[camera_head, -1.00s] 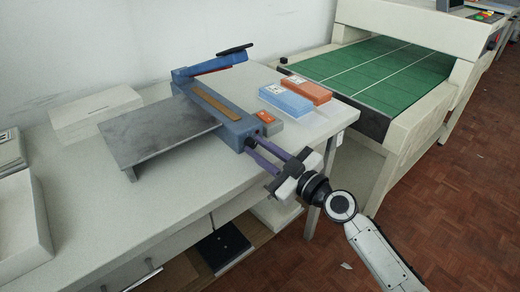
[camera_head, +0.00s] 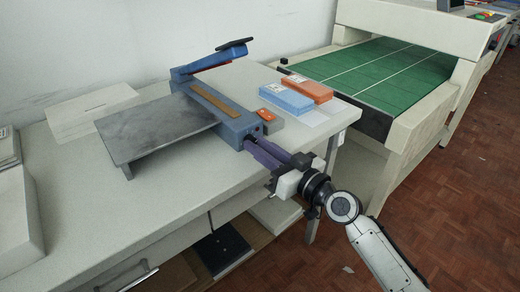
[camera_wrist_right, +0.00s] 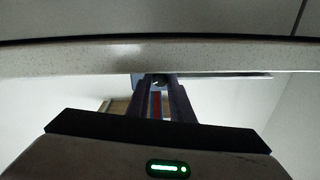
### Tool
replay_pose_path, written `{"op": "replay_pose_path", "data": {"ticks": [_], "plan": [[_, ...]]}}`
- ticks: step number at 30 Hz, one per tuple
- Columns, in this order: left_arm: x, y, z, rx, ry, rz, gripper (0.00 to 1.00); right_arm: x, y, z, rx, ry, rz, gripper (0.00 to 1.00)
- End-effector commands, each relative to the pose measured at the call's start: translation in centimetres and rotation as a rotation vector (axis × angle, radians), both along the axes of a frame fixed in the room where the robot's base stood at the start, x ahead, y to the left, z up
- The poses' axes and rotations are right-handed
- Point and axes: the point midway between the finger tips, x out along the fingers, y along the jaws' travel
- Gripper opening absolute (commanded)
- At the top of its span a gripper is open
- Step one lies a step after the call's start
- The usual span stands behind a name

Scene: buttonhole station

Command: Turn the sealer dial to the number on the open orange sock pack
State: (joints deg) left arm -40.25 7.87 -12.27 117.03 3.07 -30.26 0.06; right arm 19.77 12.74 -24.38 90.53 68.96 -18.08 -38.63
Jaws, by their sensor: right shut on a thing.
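The blue sealer (camera_head: 232,122) stands on the table with its lever arm raised at the back and a grey plate on its left side. Its dial is on the near end face, mostly hidden by my right gripper (camera_head: 257,141), whose purple fingers are shut on it. In the right wrist view the fingers (camera_wrist_right: 160,90) reach up to the sealer's end; the dial's number cannot be read. The orange sock pack (camera_head: 309,90) lies on the table right of the sealer, beside a blue pack (camera_head: 285,98). Its printed number is too small to read. My left gripper is not in view.
A small grey box with an orange top (camera_head: 270,117) stands close to the sealer's right side. A green conveyor (camera_head: 385,70) runs at the right. A white box (camera_head: 92,112) lies at the back left. The table (camera_head: 190,185) is clear in front of the sealer.

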Motion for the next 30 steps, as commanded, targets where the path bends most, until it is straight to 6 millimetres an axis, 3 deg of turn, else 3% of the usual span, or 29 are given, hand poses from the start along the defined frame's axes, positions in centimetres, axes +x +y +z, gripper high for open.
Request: {"op": "replay_pose_path", "data": {"ticks": [22, 23, 25, 30], "plan": [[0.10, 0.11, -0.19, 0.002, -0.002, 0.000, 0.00, -0.05, 0.01, -0.13, 0.084, 0.063, 0.001, 0.00], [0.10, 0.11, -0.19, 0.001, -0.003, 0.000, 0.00, -0.05, 0.01, -0.14, 0.084, 0.063, 0.001, 0.23], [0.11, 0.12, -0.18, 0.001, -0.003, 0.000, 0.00, -0.05, 0.01, -0.13, 0.084, 0.063, 0.001, 0.35], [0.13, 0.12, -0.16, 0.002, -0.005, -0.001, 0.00, -0.03, 0.01, -0.09, 0.083, 0.062, 0.000, 0.39]]}}
